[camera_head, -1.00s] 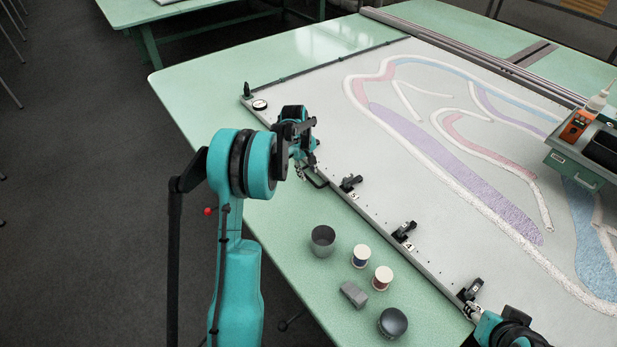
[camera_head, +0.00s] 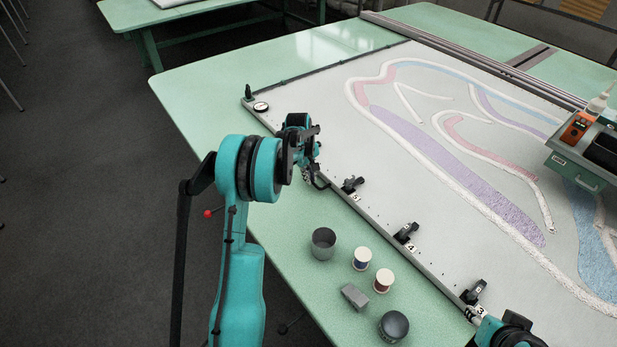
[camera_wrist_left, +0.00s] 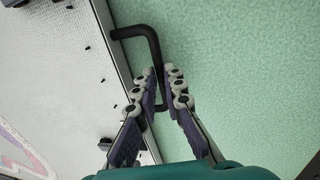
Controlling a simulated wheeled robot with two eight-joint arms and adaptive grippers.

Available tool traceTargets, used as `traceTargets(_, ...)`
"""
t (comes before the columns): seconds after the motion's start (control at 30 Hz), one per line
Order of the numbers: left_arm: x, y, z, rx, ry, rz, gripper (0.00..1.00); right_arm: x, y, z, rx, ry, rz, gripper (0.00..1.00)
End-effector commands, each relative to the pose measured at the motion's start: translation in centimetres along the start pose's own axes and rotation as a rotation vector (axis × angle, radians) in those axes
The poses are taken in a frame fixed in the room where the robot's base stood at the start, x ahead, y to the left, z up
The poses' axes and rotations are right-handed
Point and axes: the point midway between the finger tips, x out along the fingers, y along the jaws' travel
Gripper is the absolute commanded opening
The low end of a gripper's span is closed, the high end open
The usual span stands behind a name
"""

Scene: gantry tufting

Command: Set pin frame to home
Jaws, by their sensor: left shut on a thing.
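The pin frame (camera_head: 318,100) is a large pale panel with a tufted pattern, lying on the green table. Its near rail carries black clamps, two of them numbered 5 (camera_head: 352,184) and 4 (camera_head: 406,232). My left gripper (camera_head: 312,170) is at this rail, left of clamp 5. In the left wrist view its fingers (camera_wrist_left: 162,88) are closed around a black bent handle (camera_wrist_left: 140,32) on the frame's edge. My right gripper (camera_head: 474,314) is at the rail near the lower right clamp (camera_head: 474,291); its fingers are too small and hidden to read.
A grey cup (camera_head: 324,243), two thread spools, a grey block (camera_head: 354,297) and a dark round tin (camera_head: 394,326) stand on the table in front of the rail. A green box unit (camera_head: 582,165) stands over the frame at right. A black post (camera_head: 248,92) is at the frame's far left corner.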

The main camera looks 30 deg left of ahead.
Motion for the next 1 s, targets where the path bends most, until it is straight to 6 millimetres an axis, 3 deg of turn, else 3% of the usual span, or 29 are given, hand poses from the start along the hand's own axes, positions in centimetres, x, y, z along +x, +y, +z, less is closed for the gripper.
traceTargets(0.1, 0.3, 2.7, 0.1, 0.003, 0.002, 0.012, 0.00, -0.2, 0.0, -0.1, 0.000, 0.000, 0.000, 0.40)
traceTargets(0.23, 0.6, 4.4, 0.1, 0.003, 0.002, 0.012, 0.00, -0.3, 0.0, -0.2, 0.000, 0.000, 0.000, 0.40)
traceTargets(0.47, 0.6, 4.5, 0.1, 0.002, 0.003, 0.015, 0.00, -0.3, 0.0, -0.2, 0.000, 0.000, 0.000, 0.40)
traceTargets(0.57, 0.6, 4.5, 0.1, 0.002, 0.002, 0.014, 0.28, -0.3, 0.0, -0.2, 0.000, 0.000, 0.000, 0.40)
traceTargets(0.6, 0.6, 4.5, 0.1, 0.002, 0.002, 0.013, 0.31, -0.3, 0.0, -0.2, 0.000, 0.000, 0.000, 0.40)
traceTargets(0.87, 0.6, 4.3, 0.1, 0.001, 0.002, 0.010, 0.31, -0.3, 0.0, -0.2, 0.000, 0.000, 0.000, 0.40)
traceTargets(1.0, -0.4, 4.3, 0.1, 0.001, 0.002, 0.009, 0.31, -0.3, 0.0, -0.2, 0.000, 0.000, 0.000, 0.40)
